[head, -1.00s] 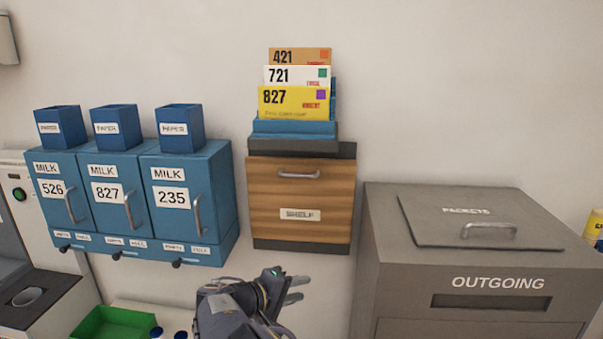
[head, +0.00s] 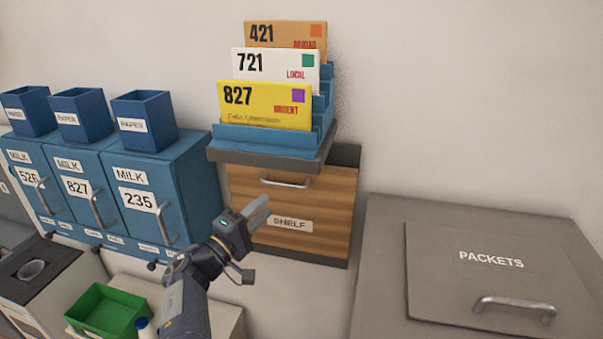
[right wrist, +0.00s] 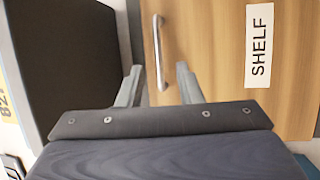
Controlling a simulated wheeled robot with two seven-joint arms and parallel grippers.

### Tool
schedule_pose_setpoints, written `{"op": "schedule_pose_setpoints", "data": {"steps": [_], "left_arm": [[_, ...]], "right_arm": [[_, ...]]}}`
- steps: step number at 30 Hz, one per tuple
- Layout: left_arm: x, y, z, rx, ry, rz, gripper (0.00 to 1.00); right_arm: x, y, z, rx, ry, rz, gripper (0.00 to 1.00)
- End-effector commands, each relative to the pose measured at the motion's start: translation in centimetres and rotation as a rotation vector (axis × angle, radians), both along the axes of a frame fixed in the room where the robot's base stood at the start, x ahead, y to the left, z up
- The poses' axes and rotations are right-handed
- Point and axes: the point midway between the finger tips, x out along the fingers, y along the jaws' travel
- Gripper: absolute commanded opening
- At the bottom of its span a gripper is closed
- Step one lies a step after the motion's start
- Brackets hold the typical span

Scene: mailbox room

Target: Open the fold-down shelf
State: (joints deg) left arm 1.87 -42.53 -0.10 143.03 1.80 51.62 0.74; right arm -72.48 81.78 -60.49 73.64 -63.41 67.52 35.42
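The fold-down shelf (head: 330,215) is a wood-grain panel labelled SHELF. It is upright and shut against its dark frame on the wall. Its silver bar handle (head: 286,182) is near the top edge; it also shows in the right wrist view (right wrist: 158,50). My right gripper (head: 262,203) is in front of the panel, below and left of the handle in the head view. In the right wrist view its two fingers (right wrist: 159,72) are spread apart, with the handle beyond and between their tips. Nothing is held. My left gripper is out of view.
A blue letter rack (head: 265,137) with envelopes sits on a dark ledge (head: 262,156) just above the panel. Blue milk boxes (head: 140,195) stand to the left. A grey packets box (head: 385,225) is at the right. A green tray (head: 105,310) is below left.

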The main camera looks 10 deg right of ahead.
Motion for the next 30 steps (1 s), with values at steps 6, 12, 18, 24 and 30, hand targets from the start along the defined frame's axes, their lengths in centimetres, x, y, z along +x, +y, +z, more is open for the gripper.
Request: {"op": "schedule_pose_setpoints", "data": {"steps": [6, 12, 18, 24, 30], "left_arm": [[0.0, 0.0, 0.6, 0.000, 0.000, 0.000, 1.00], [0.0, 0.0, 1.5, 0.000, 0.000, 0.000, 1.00], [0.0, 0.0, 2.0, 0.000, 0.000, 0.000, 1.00], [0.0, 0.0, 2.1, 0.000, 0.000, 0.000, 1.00], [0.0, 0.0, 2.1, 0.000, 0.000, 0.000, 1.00]], "right_arm": [[1.0, -0.9, 0.5, -0.003, -0.003, 0.002, 0.33], [3.3, -3.3, 1.3, -0.004, -0.003, 0.000, 0.33], [4.9, -4.9, 1.7, -0.003, -0.003, 0.003, 0.33], [5.4, -5.3, 1.7, -0.004, -0.003, 0.004, 0.33], [5.3, -5.3, 1.7, -0.004, -0.003, 0.004, 0.27]]}}
